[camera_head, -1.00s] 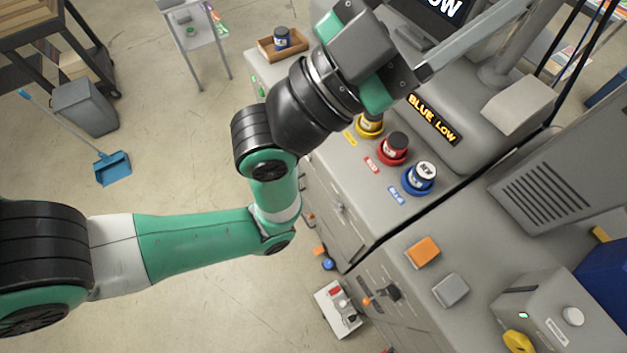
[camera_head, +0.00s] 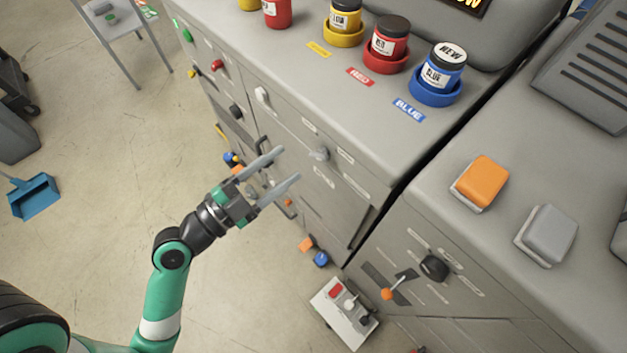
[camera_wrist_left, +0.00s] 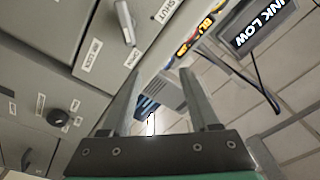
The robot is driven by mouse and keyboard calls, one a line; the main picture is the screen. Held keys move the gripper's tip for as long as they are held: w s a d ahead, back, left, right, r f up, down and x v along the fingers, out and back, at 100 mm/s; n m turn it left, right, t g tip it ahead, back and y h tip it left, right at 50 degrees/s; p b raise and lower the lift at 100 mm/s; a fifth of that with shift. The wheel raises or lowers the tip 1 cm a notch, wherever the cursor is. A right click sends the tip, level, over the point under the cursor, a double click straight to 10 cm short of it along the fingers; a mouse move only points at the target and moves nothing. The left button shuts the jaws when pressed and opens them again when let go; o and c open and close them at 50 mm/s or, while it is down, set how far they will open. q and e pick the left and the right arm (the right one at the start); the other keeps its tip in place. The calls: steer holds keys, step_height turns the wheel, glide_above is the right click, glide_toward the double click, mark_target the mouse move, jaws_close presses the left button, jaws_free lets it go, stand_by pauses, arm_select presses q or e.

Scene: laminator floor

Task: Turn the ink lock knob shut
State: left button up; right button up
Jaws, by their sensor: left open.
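The ink lock knob (camera_head: 318,154) is a small grey knob on the grey cabinet front, with white labels around it. In the left wrist view the knob (camera_wrist_left: 125,22) is an elongated grey handle near the top. A label reading SHUT is to its upper right, and another reading INK LOCK is to its lower left. My left gripper (camera_head: 289,164) is open and empty in front of the panel, with its fingers pointing toward the knob but apart from it. Its fingers also show in the left wrist view (camera_wrist_left: 159,72). My right gripper is not in view.
Above the panel, blue (camera_head: 441,75), red (camera_head: 387,45) and yellow (camera_head: 345,20) ink jars stand in coloured rings on the counter. A black knob (camera_head: 434,268) and an orange-tipped lever (camera_head: 388,293) are to the lower right. A control box (camera_head: 345,312) is below.

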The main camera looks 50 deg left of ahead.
arm_select(q)
steer(key=n+b, duration=0.1)
steer(key=b, duration=0.1)
glide_toward(315, 158)
steer(key=s, duration=0.2)
steer(key=shift+g+y, duration=0.4)
steer(key=w, duration=0.4)
steer(key=w+p, duration=0.1)
steer(key=w, duration=0.2)
steer(key=w+p, duration=0.1)
steer(key=w, duration=0.3)
steer(key=shift+w+d+r, duration=0.1)
steer(key=shift+w+r, duration=0.2)
steer(key=shift+w, duration=0.1)
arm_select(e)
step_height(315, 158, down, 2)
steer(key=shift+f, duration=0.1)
arm_select(q)
jaws_close()
